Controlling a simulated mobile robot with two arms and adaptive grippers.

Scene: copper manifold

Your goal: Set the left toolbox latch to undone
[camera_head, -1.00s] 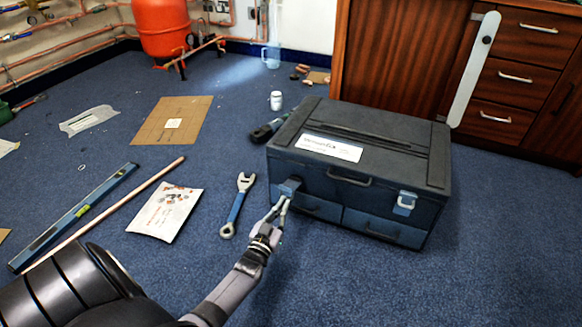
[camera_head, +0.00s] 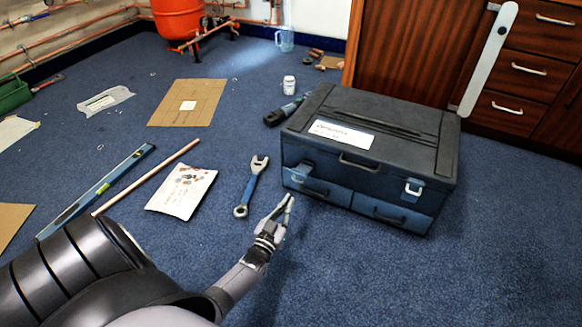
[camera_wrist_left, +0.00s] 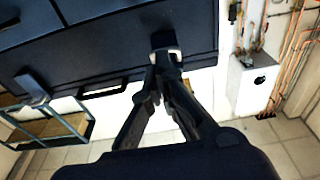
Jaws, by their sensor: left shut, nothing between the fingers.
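The dark blue-black toolbox (camera_head: 385,125) stands on the carpet with its front facing me. Its left latch (camera_head: 301,170) is at the front's left end; its flap seems to stick out from the front, but its exact position is hard to tell. In the left wrist view the left latch (camera_wrist_left: 163,41) shows just beyond my fingertips, with a pale loop below it. The right latch (camera_head: 413,188) sits flat on the front with a pale loop. My left gripper (camera_head: 287,201) is shut and empty, in front of and below the left latch, seemingly apart from it. My right gripper is not in view.
A blue wrench (camera_head: 250,188) lies left of the toolbox, and a dark tool (camera_head: 283,112) lies by its back left corner. Wooden cabinets (camera_head: 420,50) stand behind. Carpet in front is clear.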

